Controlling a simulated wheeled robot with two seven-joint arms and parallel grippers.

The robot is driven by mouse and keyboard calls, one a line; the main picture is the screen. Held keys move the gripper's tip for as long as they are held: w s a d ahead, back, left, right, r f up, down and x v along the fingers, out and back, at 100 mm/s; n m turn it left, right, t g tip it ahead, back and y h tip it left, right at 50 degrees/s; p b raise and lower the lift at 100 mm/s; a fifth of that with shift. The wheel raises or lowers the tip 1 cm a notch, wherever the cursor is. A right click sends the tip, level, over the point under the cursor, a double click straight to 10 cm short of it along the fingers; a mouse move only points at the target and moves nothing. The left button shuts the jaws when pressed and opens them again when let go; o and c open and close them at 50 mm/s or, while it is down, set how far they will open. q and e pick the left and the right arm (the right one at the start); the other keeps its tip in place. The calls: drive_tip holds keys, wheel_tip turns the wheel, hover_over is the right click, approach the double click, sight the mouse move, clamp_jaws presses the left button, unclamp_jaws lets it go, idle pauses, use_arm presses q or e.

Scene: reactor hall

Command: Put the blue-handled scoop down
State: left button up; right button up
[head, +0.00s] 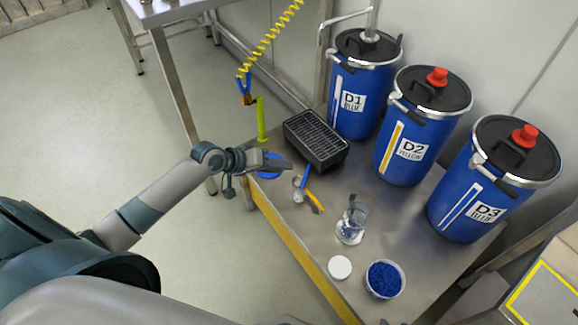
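The blue-handled scoop (306,176) lies on the steel table (375,217), its small metal end towards the front edge. An orange-handled scoop (315,202) lies close beside it. My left gripper (284,164) is over the table's left part, a little left of the blue handle and apart from it in the picture. Its fingers are seen edge-on, so I cannot tell how far apart they are, and nothing shows held in them. My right gripper is not in view.
A blue round item (268,174) is partly hidden under my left gripper. A black rack (316,140) stands behind. Blue drums D1 (352,101), D2 (407,148) and D3 (483,208) line the back. A beaker (351,226), white lid (340,267) and tub of blue granules (384,280) stand in front.

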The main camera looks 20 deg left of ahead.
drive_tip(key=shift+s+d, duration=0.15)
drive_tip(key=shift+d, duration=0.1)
use_arm(q)
drive_tip(key=v, duration=0.2)
drive_tip(key=shift+s+a+r, duration=0.2)
drive_tip(key=shift+s, duration=0.05)
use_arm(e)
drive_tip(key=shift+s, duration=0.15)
use_arm(q)
drive_tip(key=s+d+f+m+g, duration=0.1)
drive_tip(key=s+d+f+m, duration=0.4)
drive_tip(key=s+d, duration=0.65)
drive_tip(key=s+d+f+m+g+y, duration=0.1)
drive_tip(key=s+y, duration=0.3)
drive_tip(key=s, duration=1.2)
drive_tip(key=shift+d, duration=0.15)
